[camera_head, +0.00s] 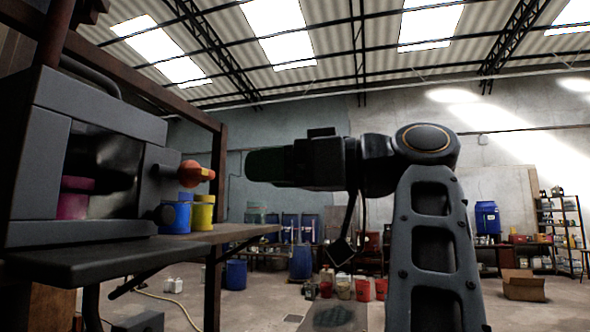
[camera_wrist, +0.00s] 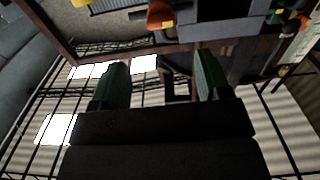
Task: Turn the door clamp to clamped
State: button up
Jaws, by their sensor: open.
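The door clamp (camera_head: 195,174) is an orange-red knob with a short handle on the right side of a grey boxy machine (camera_head: 85,118). Its handle points to the right in the head view. The clamp also shows at the top of the wrist view (camera_wrist: 158,16), beyond the fingers. My gripper (camera_head: 252,165) is to the right of the clamp at about its height, pointing left, with a clear gap between them. In the wrist view its two green fingers (camera_wrist: 160,72) are wide apart with nothing held. The machine's dark door window (camera_head: 103,165) shows a pink container (camera_head: 73,198) behind it.
A blue tub (camera_head: 175,216) and a yellow tub (camera_head: 202,213) stand on a bench just below the clamp. A dark ledge (camera_head: 90,258) juts out below the door. A rusty frame post (camera_head: 215,200) rises between the machine and my gripper in the picture.

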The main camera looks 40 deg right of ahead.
jog(key=shift+v, duration=1.3)
